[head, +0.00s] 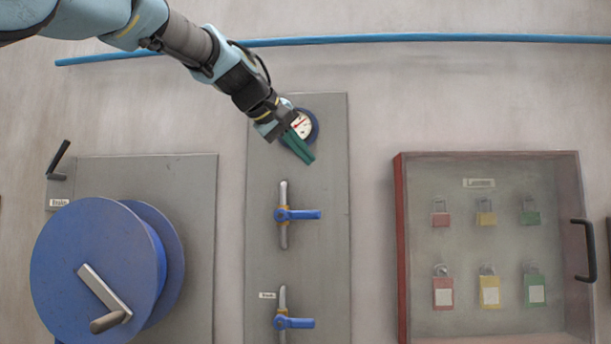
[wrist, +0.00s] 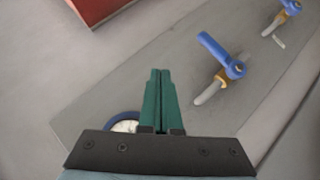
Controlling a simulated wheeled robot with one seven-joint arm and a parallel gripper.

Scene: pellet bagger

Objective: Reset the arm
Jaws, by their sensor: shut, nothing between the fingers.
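My gripper (head: 309,159) is in front of the upper part of a grey panel (head: 325,240), by a round gauge (head: 303,125) with a blue rim that it partly covers. Its green fingers are shut together with nothing between them, and they also show in the wrist view (wrist: 158,75). The fingers point down and right in the head view, above the upper blue-handled valve (head: 297,215) and apart from it. My arm reaches in from the upper left.
A lower blue-handled valve (head: 293,322) is on the same panel. A blue reel (head: 95,270) with a crank and a black lever (head: 60,158) are at left. A red-sided case (head: 402,250) with several padlocks is at right. A blue pipe (head: 430,38) runs along the top.

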